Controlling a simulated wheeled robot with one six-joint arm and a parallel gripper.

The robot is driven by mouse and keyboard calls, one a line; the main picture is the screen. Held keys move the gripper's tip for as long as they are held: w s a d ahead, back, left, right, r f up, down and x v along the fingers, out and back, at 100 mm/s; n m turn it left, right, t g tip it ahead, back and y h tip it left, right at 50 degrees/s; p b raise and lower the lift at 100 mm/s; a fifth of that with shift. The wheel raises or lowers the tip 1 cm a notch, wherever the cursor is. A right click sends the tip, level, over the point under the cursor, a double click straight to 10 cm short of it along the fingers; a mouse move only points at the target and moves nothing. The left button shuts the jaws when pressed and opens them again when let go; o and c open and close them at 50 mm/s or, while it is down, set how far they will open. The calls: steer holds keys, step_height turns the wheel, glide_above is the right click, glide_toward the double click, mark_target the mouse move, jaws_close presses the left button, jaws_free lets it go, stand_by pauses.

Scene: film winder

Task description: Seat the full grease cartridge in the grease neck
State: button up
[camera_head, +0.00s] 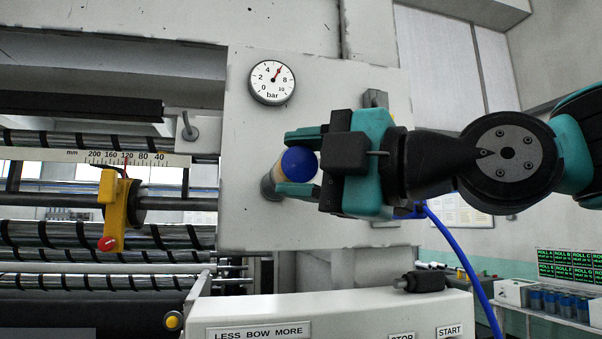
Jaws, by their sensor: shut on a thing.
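The grease cartridge (299,164) has a round blue end and a pale, cream-coloured body. My gripper (298,163) is shut on it, with one teal finger above and one below. The cartridge is in front of the light panel, its blue end facing the camera. The grease neck (267,187) shows as a short grey cylinder on the panel, just behind and left of the cartridge. The cartridge overlaps the neck in this view. Its far end is hidden, so I cannot tell whether it is inside the neck or in front of it.
A pressure gauge (272,82) is on the panel (245,125) above the neck. A yellow slider (112,210) and rollers (60,235) are at left. A console (340,310) with START and STOP labels stands below. A blue hose (465,262) hangs at right.

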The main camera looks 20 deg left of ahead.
steer(key=w+a, duration=0.1)
steer(key=w+p, duration=0.1)
steer(key=w, duration=0.1)
steer(key=shift+w+a, duration=0.15)
steer(key=shift+a, duration=0.25)
steer(key=shift+w+a, duration=0.5)
steer(key=shift+w, duration=0.3)
steer(key=shift+f+b, duration=0.1)
steer(key=shift+b, duration=0.7)
steer(key=shift+w+a, duration=0.1)
steer(key=shift+w+a+p, duration=0.3)
steer(key=shift+w+a, duration=0.05)
steer(key=shift+w, duration=0.25)
steer(key=shift+w+a+p, duration=0.3)
steer(key=shift+w+a, duration=0.05)
steer(key=shift+w, duration=0.2)
steer(key=o, duration=1)
